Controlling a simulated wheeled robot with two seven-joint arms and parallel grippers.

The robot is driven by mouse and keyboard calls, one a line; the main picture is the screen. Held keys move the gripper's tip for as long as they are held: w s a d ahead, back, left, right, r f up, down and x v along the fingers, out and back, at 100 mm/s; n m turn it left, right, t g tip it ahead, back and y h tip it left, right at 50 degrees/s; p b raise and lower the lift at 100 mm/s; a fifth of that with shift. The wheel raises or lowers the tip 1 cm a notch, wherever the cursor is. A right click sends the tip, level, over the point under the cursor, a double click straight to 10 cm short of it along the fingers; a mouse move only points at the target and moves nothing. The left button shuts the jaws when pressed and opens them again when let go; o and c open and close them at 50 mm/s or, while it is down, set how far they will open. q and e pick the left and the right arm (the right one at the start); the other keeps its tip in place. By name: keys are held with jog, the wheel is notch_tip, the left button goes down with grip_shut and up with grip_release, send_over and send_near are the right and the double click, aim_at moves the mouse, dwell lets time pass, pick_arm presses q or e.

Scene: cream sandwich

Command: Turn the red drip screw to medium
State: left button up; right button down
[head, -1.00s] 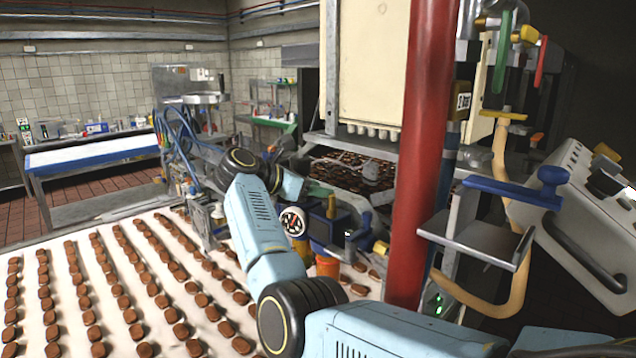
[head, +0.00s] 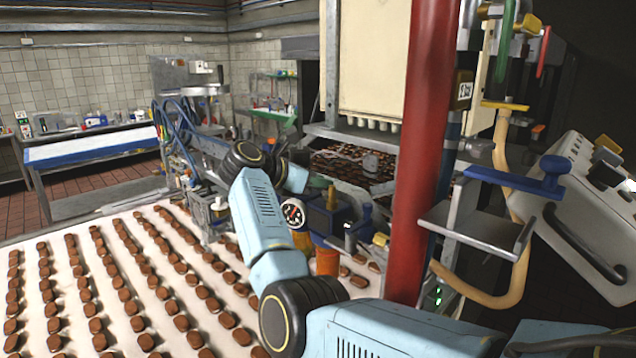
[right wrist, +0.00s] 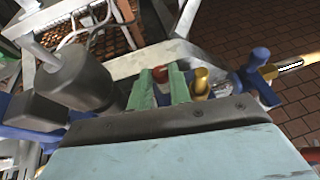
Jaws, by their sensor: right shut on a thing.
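In the right wrist view, the two green fingers of my right gripper (right wrist: 161,88) are shut on the red drip screw (right wrist: 160,74). Only part of the screw's red head shows between them. A brass-coloured cylinder (right wrist: 201,82) stands just right of the fingers. In the head view, my right arm reaches from the lower right to the machine. Its gripper is mostly hidden there behind its own wrist, and I cannot make out the red screw. The screw's setting cannot be read. My left gripper is not in view.
A thick red column (head: 424,150) stands right of my right arm. A round gauge (head: 293,213) and an orange container (head: 326,261) are close by the forearm. A white belt (head: 28,254) with rows of brown biscuits fills the lower left. A blue handle (right wrist: 262,90) lies right of the fingers.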

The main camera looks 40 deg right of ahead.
jog(key=shift+s+a+f+n+t+b, duration=0.1)
jog(key=shift+n+t+b, duration=0.35)
jog(key=shift+t, duration=0.1)
jog(key=shift+s+f+n+t+b, duration=0.1)
jog(key=shift+n+t+b, duration=0.25)
jog(key=shift+n+t, duration=0.15)
jog(key=shift+r+n+t+b, duration=0.15)
jog(key=shift+n+t+b, duration=0.2)
jog(key=shift+t, duration=0.1)
jog(key=c, duration=1.3)
grip_release()
jog(key=shift+s, duration=0.1)
